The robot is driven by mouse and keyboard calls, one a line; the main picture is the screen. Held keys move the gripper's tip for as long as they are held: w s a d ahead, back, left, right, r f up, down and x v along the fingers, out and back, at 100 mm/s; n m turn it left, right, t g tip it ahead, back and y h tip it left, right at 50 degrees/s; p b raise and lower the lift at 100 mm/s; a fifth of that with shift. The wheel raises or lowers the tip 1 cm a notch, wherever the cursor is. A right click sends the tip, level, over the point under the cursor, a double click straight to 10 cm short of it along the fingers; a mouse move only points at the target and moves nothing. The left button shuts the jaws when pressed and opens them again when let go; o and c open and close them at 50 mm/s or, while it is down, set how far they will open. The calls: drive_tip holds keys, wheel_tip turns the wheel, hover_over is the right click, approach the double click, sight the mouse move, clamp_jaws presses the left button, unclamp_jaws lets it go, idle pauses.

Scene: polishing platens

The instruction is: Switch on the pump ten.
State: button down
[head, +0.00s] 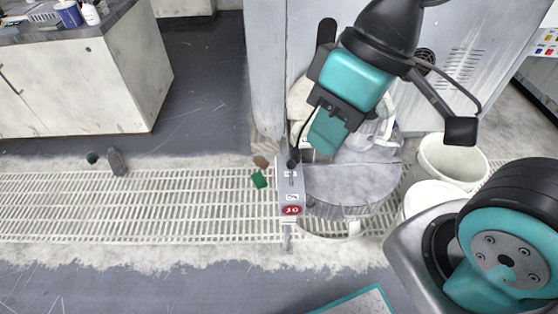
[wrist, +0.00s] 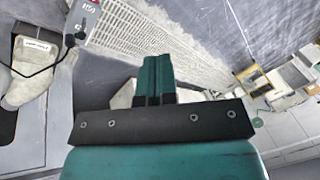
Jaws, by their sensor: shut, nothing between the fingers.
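A narrow grey control box (head: 284,184) stands at the left edge of a round grey drum-like unit, with a red round label (head: 291,210) whose white characters look like a ten. A black knob or cable plug (head: 293,164) is at its top end. Whether a switch on it is on or off cannot be told. My gripper (head: 322,145), with teal fingers, is shut and empty, above and right of the box in the picture. In the wrist view my fingers (wrist: 155,68) are together, and the box (wrist: 84,14) is at the upper left, apart from them.
The round unit (head: 345,185) stands on a pale floor grating (head: 140,205). White buckets (head: 452,160) stand to the right. A large grey cabinet (head: 270,75) is behind. A counter (head: 85,80) is at the upper left. A green scrap (head: 259,179) lies beside the box.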

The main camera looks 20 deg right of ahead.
drive_tip(key=w+d+f+m+g, duration=0.1)
drive_tip(key=w+d+f+m, duration=0.2)
drive_tip(key=w, duration=0.6)
drive_tip(key=w+d+f+m, duration=0.1)
drive_tip(key=w+d+f, duration=0.1)
drive_tip(key=w+f, duration=0.45)
drive_tip(key=w+d+f+m, duration=0.1)
drive_tip(key=w+d+f, duration=0.4)
drive_tip(key=f, duration=0.2)
drive_tip(key=w+d+f+m+b, duration=0.1)
drive_tip(key=w+d+f+m, duration=0.1)
drive_tip(key=w+d+f, duration=0.3)
wheel_tip(320, 180, down, 2)
drive_tip(key=shift+w+d+f+g, duration=0.15)
drive_tip(key=shift+d+g, duration=0.25)
drive_tip(key=shift+d, duration=0.3)
drive_tip(key=shift+f, duration=0.1)
